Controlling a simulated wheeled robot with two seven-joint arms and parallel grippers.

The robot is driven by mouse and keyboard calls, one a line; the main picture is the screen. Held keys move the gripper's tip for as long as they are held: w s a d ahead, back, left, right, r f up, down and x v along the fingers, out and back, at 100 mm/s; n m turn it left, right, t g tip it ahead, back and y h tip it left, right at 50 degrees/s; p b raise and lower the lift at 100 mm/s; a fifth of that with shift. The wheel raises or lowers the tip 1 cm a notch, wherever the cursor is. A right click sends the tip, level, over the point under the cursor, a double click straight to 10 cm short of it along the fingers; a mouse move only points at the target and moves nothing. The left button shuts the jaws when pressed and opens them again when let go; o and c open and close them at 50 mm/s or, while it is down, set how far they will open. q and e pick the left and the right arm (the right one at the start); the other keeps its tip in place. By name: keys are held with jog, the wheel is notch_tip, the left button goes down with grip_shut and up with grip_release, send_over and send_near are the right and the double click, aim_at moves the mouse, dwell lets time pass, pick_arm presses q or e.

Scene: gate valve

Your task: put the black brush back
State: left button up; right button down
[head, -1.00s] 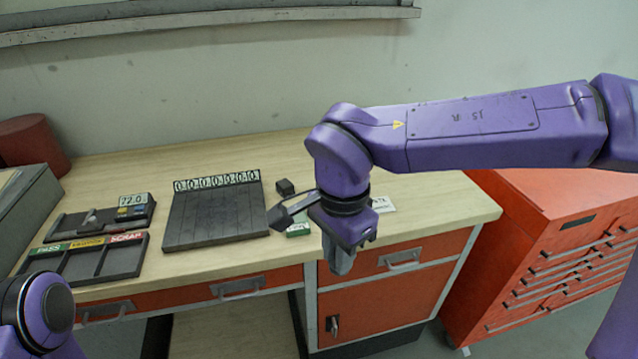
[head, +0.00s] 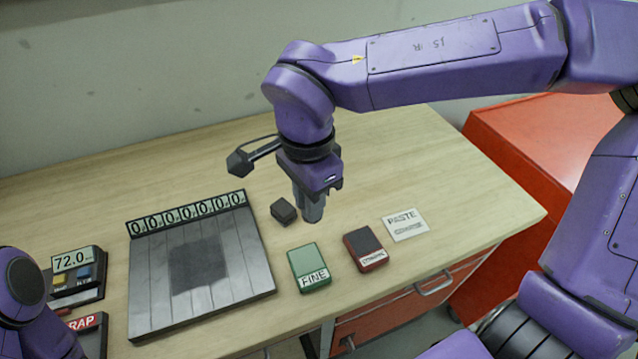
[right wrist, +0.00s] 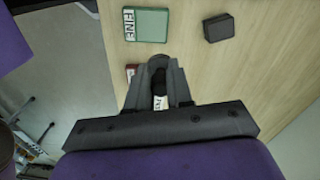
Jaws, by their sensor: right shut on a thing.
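My right gripper (head: 312,212) points down over the wooden bench, just right of a small dark block (head: 283,211). In the right wrist view its fingers (right wrist: 158,82) are shut on a dark, rounded thing (right wrist: 158,74), which I take for the black brush. Only a small part of it shows between the fingers; in the head view the fingers hide it. I cannot tell whether it touches the bench. A white PASTE card (head: 405,225) lies flat to the right. My left gripper is out of view.
A green FINE box (head: 309,268) and a red box with a dark top (head: 365,249) stand in front of the gripper. A grey plate (head: 150,290) with a number strip (head: 188,213) lies left. A 72.0 display (head: 72,260) is farther left. The bench behind is clear.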

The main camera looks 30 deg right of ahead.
jog(key=w+d+f+p, duration=0.2)
jog(key=w+d+f, duration=0.2)
jog(key=w+d+f+p, duration=0.2)
jog(key=w+d+f, duration=0.2)
jog(key=shift+w+d+f, duration=0.1)
jog(key=shift+w+d, duration=0.05)
jog(key=shift+w, duration=0.15)
jog(key=shift+w+d+f+p, duration=0.1)
jog(key=shift+d+f+p, duration=0.1)
jog(key=shift+f+p, duration=0.1)
jog(key=f, duration=0.3)
jog(key=shift+s+d+f+p, duration=0.2)
jog(key=shift+d+p, duration=0.1)
jog(key=shift+w+f, duration=0.25)
jog(key=shift+w, duration=0.05)
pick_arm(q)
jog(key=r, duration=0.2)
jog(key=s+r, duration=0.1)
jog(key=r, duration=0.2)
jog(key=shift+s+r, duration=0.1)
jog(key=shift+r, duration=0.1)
pick_arm(e)
jog(key=shift+s, duration=0.1)
jog(key=c, duration=1)
grip_release()
jog(key=shift+s, duration=0.1)
